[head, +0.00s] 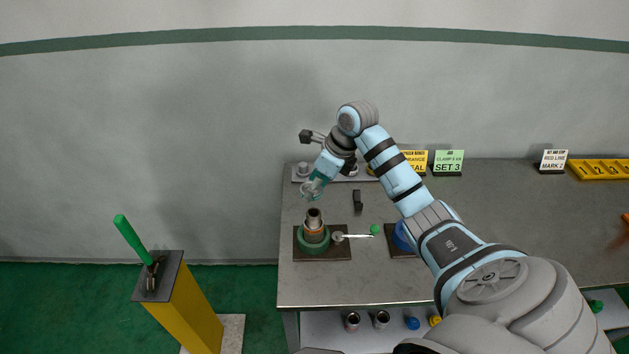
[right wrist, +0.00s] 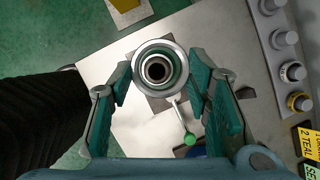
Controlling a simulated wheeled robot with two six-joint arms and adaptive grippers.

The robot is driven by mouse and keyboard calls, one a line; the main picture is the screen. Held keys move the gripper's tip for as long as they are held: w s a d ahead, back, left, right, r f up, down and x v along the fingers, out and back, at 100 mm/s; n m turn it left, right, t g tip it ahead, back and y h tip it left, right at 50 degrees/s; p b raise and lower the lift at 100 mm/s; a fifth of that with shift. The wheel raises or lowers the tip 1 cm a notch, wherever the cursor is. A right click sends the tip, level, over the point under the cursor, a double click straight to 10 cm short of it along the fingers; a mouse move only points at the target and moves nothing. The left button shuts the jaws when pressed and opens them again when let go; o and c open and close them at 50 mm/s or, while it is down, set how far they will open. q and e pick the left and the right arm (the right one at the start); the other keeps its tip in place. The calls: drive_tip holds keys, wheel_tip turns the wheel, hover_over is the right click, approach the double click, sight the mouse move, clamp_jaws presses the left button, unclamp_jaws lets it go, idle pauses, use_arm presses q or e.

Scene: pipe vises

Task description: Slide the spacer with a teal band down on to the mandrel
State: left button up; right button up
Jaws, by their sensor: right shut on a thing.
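The spacer (right wrist: 160,43) shows in the right wrist view as a pale metal ring with teal inside it. My right gripper (right wrist: 160,75) is shut on it, with teal fingers at its left and right sides. Through the ring I see the open top of the upright mandrel (right wrist: 156,71), roughly centred. In the head view, my right gripper (head: 311,189) is above the mandrel (head: 314,217), with a gap between. The mandrel stands in a green vise (head: 313,246) and has an orange-brown band low down. The spacer is hard to make out there. My left gripper is not in view.
The vise has a lever with a green knob (head: 375,229) on its right. A blue vise (head: 402,238) is partly behind my right arm. A back rack (head: 297,178) holds several round parts. A yellow post (head: 190,315) with a green handle stands left of the bench.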

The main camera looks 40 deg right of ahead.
sight(320, 196)
drive_tip(key=shift+s+f, duration=0.1)
drive_tip(key=shift+f, duration=0.25)
drive_tip(key=f+b, duration=0.1)
drive_tip(key=s+f+b, duration=0.1)
drive_tip(key=b, duration=0.1)
drive_tip(key=shift+s+f, duration=0.15)
drive_tip(key=shift+f, duration=0.1)
drive_tip(key=shift+b+x, duration=0.65)
drive_tip(key=shift+x, duration=0.3)
drive_tip(key=shift+d+f, duration=0.2)
drive_tip(key=shift+f, duration=0.05)
drive_tip(key=shift+r, duration=0.1)
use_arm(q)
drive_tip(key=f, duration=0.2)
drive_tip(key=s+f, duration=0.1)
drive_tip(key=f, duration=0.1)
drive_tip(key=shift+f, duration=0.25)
use_arm(e)
drive_tip(key=shift+s+r, duration=0.1)
